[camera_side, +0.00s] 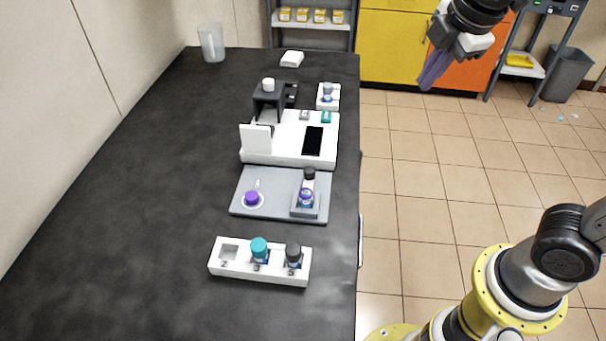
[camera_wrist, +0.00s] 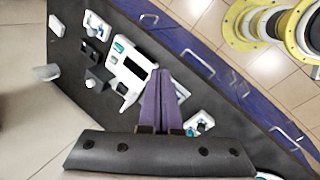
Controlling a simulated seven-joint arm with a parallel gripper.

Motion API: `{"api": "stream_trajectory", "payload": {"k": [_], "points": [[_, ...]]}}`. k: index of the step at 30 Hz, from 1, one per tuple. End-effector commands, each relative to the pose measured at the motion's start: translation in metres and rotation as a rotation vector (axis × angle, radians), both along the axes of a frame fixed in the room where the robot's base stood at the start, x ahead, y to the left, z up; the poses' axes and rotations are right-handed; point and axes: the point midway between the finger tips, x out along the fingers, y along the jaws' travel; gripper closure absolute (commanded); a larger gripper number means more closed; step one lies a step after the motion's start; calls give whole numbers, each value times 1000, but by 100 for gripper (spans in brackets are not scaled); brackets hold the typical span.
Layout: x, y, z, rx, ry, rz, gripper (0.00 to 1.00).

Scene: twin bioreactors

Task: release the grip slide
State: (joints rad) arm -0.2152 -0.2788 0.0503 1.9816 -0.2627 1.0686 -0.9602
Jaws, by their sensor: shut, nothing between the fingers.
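My gripper (camera_side: 434,70) is at the upper right of the side view, off the table's right edge, above the floor and in front of an orange cabinet. Its two long purple fingers are together, and the wrist view shows them side by side (camera_wrist: 160,100) with nothing held at their tips. I cannot make out a part that is clearly the grip slide. A white instrument (camera_side: 257,149) with a black screen (camera_side: 313,141) and an upright white panel stands on the dark table; it also shows in the wrist view (camera_wrist: 125,75), partly hidden by the fingers.
A grey tray (camera_side: 272,181) holds a purple-topped piece (camera_side: 252,198) and a dark-capped bottle (camera_side: 307,190). A white rack (camera_side: 260,274) holds teal-capped and dark-capped bottles. A black stand (camera_side: 268,100) and a clear beaker (camera_side: 212,42) are farther back. The table's left side is clear.

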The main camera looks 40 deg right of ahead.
Motion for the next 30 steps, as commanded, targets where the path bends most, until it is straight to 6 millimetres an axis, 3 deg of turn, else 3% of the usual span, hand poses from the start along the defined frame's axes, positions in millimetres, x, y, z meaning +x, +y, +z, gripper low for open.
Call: {"api": "stream_trajectory", "payload": {"k": [6, 15, 21, 24, 30], "points": [[59, 45, -20, -157, 118, 292, 100], [111, 125, -78, -317, 259, 589, 100], [116, 170, -122, -365, 327, 683, 100], [110, 182, -138, -379, 357, 713, 100], [105, 192, -144, -387, 367, 736, 100]]}}
